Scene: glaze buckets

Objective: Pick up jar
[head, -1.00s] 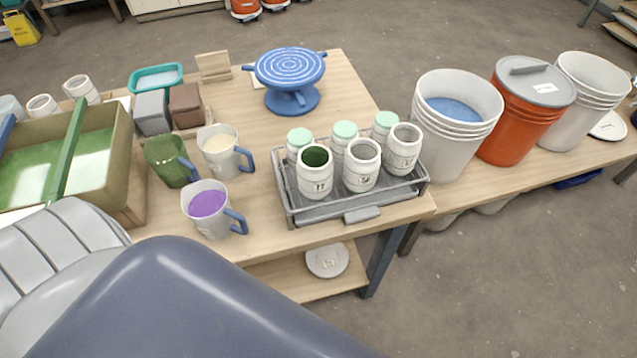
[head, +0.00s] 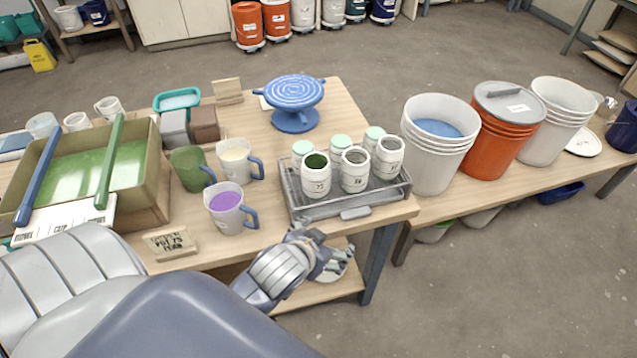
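Several white jars stand upright in a grey wire-sided tray (head: 340,208) on the table. The back row has pale green lids: left jar (head: 302,150), middle jar (head: 340,143), right jar (head: 374,137). The front row is open: left jar (head: 316,180) with dark green inside, middle jar (head: 354,175), right jar (head: 388,162). The front jars partly hide the lidded ones. My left gripper (head: 326,252) is below and in front of the tray, near the table's front edge. Its fingers look spread and empty, apart from the jars. My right gripper is not in view.
Cups with purple glaze (head: 229,210) and cream glaze (head: 237,165) stand left of the tray. A blue turntable (head: 293,100) is behind. A white bucket (head: 428,160) stands close right. A box with green glaze (head: 150,190) is at left.

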